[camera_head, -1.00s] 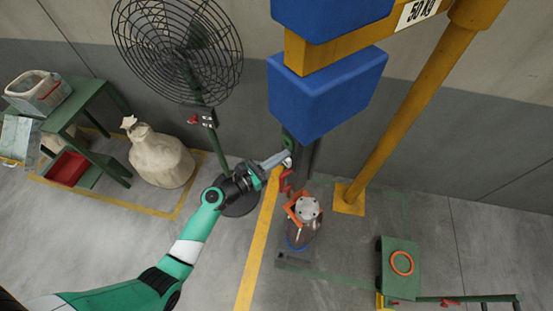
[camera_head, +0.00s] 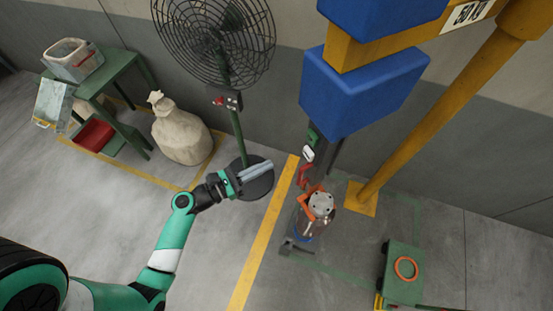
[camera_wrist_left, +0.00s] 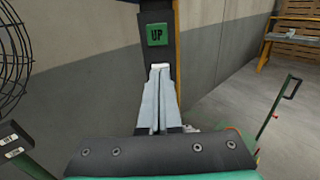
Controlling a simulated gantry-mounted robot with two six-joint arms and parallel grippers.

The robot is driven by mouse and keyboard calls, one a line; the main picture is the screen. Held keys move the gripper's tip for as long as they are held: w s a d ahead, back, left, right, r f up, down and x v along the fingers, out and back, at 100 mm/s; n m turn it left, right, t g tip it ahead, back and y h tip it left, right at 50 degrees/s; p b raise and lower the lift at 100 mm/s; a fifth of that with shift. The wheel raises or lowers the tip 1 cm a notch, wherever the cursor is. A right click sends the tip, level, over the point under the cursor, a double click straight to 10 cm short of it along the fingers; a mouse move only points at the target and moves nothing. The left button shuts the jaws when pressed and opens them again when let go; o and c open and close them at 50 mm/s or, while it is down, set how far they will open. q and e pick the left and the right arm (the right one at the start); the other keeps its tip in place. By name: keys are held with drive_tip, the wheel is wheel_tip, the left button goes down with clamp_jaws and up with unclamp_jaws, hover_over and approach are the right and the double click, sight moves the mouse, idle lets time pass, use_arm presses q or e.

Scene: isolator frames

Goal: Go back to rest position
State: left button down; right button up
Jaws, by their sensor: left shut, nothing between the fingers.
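My left gripper (camera_head: 257,170) is in the middle of the head view, in front of the round base of the fan stand. Its two grey fingers are together with nothing between them. The fingers also show in the left wrist view (camera_wrist_left: 159,95), in line with the dark post that carries a green UP button (camera_wrist_left: 157,34). My left arm (camera_head: 172,240) reaches in from the lower left. My right gripper does not show.
A black fan (camera_head: 215,40) stands behind the gripper. A yellow hoist post (camera_head: 440,110) with blue blocks (camera_head: 360,90) is at the right, above an orange-and-grey part (camera_head: 320,204). A sack (camera_head: 180,135), a green table (camera_head: 115,72) and a green cart (camera_head: 404,275) stand around. Floor at lower left is clear.

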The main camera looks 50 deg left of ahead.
use_arm(q)
drive_tip(key=shift+s, duration=0.2)
drive_tip(key=shift+d+r, duration=0.1)
idle(0.4)
